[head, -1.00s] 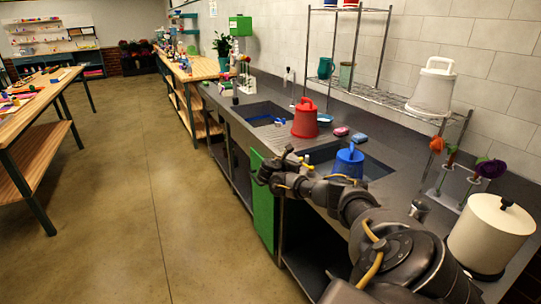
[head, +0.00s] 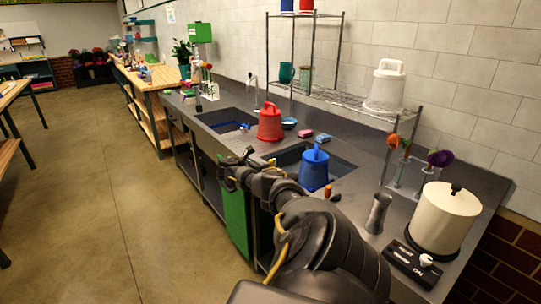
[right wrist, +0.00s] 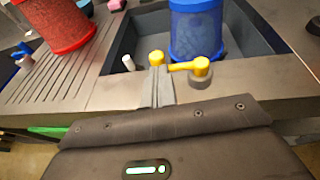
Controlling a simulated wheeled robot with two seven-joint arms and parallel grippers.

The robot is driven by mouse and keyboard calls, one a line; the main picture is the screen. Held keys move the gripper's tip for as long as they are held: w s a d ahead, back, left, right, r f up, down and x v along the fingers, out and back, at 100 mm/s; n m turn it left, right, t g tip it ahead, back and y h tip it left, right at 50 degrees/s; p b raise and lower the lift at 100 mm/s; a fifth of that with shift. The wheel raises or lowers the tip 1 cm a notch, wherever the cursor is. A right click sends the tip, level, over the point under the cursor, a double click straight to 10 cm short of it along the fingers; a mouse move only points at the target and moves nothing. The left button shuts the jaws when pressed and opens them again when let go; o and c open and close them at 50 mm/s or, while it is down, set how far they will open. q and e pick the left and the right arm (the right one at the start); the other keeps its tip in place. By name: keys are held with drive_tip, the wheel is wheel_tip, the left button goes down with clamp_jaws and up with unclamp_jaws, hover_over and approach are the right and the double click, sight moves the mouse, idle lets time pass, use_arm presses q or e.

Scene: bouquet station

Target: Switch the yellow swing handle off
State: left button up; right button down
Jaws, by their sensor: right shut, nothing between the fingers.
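The yellow swing handle (right wrist: 184,66) shows in the right wrist view on the counter's front strip. Its round grey base (right wrist: 201,81) is at the right end, and the lever runs left from it. My right gripper (right wrist: 158,72) is shut and empty, with its fingertips at the lever's free end; I cannot tell whether they touch. In the head view my right gripper (head: 246,155) is over the counter's front edge, and my arm largely hides the handle's area. My left gripper is not in view.
A blue watering can (head: 314,170) stands in the near sink, just behind the handle. A red can (head: 270,123) stands on the ribbed drainboard to the left. A green cloth (head: 237,222) hangs on the counter front. A white pot (head: 443,218) stands at the right.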

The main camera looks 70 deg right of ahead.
drive_tip(key=f+p+v, duration=0.1)
drive_tip(key=p+v, duration=0.3)
drive_tip(key=v, duration=0.9)
drive_tip(key=shift+a, duration=0.7)
drive_tip(key=shift+s, duration=0.1)
